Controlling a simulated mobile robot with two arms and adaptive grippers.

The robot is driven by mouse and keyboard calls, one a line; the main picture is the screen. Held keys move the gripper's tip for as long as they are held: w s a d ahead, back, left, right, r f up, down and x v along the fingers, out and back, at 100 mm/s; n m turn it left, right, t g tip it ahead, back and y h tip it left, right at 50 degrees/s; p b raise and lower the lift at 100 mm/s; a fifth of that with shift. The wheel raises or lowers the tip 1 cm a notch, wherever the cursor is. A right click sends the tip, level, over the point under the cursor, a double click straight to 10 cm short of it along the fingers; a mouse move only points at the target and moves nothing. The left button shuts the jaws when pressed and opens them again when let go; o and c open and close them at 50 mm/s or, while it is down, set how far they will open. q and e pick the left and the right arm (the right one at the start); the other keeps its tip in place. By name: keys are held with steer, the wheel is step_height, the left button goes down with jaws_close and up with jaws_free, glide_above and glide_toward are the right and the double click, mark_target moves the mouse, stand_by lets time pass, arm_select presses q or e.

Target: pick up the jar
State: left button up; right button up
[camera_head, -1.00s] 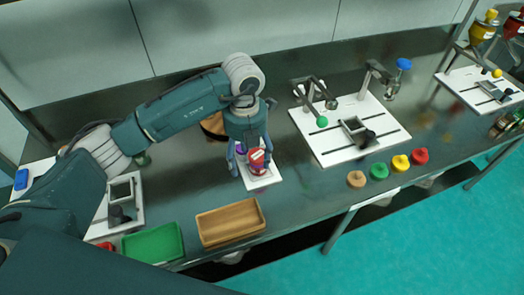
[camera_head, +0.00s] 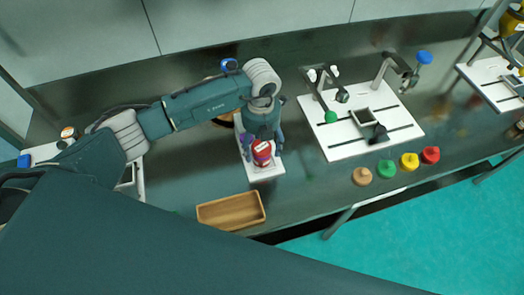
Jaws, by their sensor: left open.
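A red jar with a pale label (camera_head: 262,152) stands on a narrow white plate (camera_head: 266,174) on the dark bench, left of centre. My left gripper (camera_head: 262,156) points down over the jar, with one finger on each side of it. The fingers are open, and I cannot tell whether they touch the jar. The gripper body hides part of the jar and of the plate behind it. My right gripper is not in view.
A wooden tray (camera_head: 231,211) sits in front of the plate. A white board with clamps (camera_head: 345,148) stands to the right. Coloured knobs, wooden (camera_head: 362,176), green (camera_head: 387,168), yellow (camera_head: 409,161) and red (camera_head: 430,155), line the front edge. My own arm covers the lower left.

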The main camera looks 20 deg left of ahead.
arm_select(q)
step_height(320, 180, down, 3)
steer(key=shift+s+d+r+p, duration=0.1)
steer(key=shift+s+d+p, duration=0.05)
steer(key=shift+p, duration=0.2)
steer(key=shift+f, duration=0.2)
steer(key=shift+c, duration=0.3)
steer(key=c, duration=1.2)
steer(key=shift+c, duration=0.2)
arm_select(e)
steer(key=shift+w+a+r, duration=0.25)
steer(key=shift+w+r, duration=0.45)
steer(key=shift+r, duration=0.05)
arm_select(q)
steer(key=shift+r, duration=0.15)
